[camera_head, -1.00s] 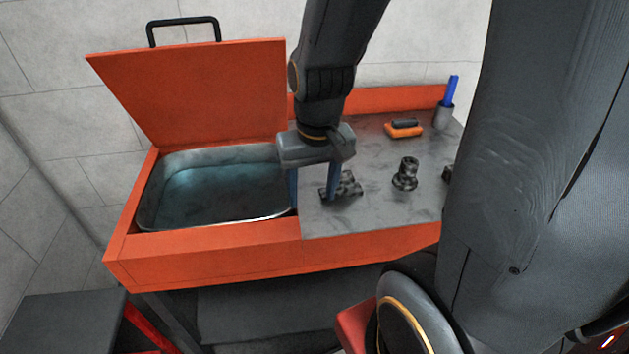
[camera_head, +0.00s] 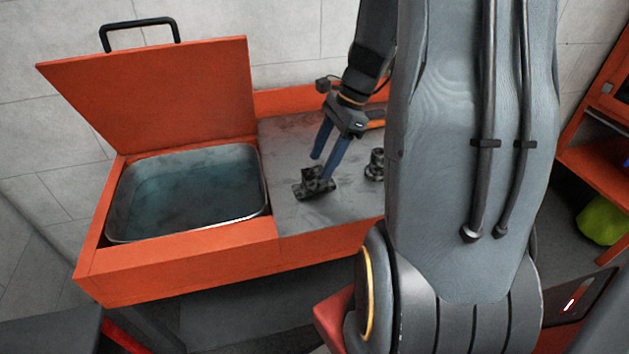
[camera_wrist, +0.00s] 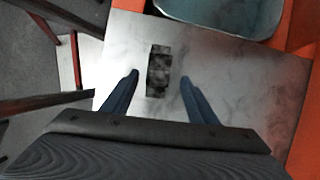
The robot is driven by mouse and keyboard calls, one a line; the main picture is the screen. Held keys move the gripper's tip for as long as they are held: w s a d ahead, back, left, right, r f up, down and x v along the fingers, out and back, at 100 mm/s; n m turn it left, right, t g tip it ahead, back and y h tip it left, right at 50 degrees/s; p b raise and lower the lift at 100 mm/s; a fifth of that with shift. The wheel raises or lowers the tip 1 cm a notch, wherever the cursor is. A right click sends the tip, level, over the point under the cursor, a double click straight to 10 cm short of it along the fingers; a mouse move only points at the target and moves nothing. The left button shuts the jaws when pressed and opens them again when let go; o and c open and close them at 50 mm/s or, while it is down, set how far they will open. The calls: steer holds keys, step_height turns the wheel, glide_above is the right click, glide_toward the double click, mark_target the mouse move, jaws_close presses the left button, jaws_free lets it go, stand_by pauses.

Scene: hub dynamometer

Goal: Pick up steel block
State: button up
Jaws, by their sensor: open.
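The steel block (camera_head: 314,184) is dark and mottled, with a raised part, and stands on the grey worktop right of the wash basin. In the wrist view the block (camera_wrist: 159,72) lies between the lines of my two blue fingers. My gripper (camera_head: 324,168) is open, its fingertips close to the block in the head view. In the wrist view my gripper (camera_wrist: 159,76) shows a wide gap, with bare worktop between each finger and the block. I cannot tell the exact height of the fingertips over the worktop.
A dark stepped metal part (camera_head: 375,165) stands right of the block, partly hidden by my arm. The orange-framed basin (camera_head: 190,190) holds liquid, and its orange lid (camera_head: 160,95) is raised. Bare worktop (camera_head: 285,140) lies behind the block.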

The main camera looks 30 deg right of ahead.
mark_target(315, 171)
steer(key=x, duration=0.2)
steer(key=p+x, duration=0.1)
steer(key=x, duration=0.2)
steer(key=shift+s+a+r, duration=0.1)
steer(key=shift+a+r, duration=0.05)
steer(key=shift+a, duration=0.2)
jaws_close()
